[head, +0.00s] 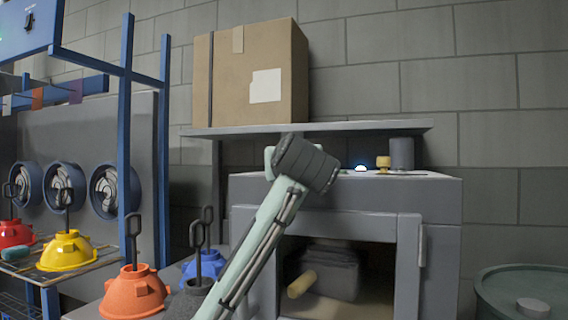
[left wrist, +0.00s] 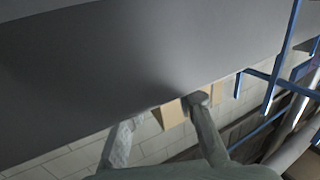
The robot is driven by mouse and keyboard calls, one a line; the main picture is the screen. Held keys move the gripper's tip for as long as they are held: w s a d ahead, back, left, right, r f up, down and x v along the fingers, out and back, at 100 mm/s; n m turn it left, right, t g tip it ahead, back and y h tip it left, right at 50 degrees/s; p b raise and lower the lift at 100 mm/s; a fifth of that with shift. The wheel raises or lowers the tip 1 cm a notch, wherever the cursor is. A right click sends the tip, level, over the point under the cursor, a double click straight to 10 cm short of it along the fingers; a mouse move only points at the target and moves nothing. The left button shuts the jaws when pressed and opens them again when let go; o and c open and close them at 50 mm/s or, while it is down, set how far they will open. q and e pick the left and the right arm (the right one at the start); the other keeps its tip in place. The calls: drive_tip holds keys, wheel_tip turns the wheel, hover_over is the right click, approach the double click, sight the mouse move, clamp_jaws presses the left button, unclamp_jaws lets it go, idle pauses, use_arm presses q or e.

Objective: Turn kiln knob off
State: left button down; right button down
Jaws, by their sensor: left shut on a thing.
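The grey kiln (head: 440,190) stands at the right of the head view with its lower front open. A small yellow knob-like piece (head: 383,162) and a lit white-blue dome (head: 361,168) are on its top. My left gripper comes up in front of the kiln's upper left part in the head view, its fingertips hidden by my own wrist. In the left wrist view my left gripper (left wrist: 164,112) has its fingers apart at the edge of a large grey surface (left wrist: 90,60). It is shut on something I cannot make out. My right gripper is in neither view.
A shelf (head: 390,127) above the kiln bears a cardboard box (head: 285,80). Orange (head: 133,292), yellow (head: 66,252), red (head: 14,234) and blue (head: 205,265) hoods are at the left, by a blue frame (head: 125,110). A dark green drum (head: 535,285) is at the lower right.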

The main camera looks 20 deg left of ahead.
use_arm(q)
drive_tip(key=shift+y, duration=0.3)
drive_tip(key=c, duration=1.2)
unclamp_jaws()
drive_tip(key=v, duration=1.2)
drive_tip(key=shift+r, duration=0.15)
drive_tip(key=shift+d, duration=0.1)
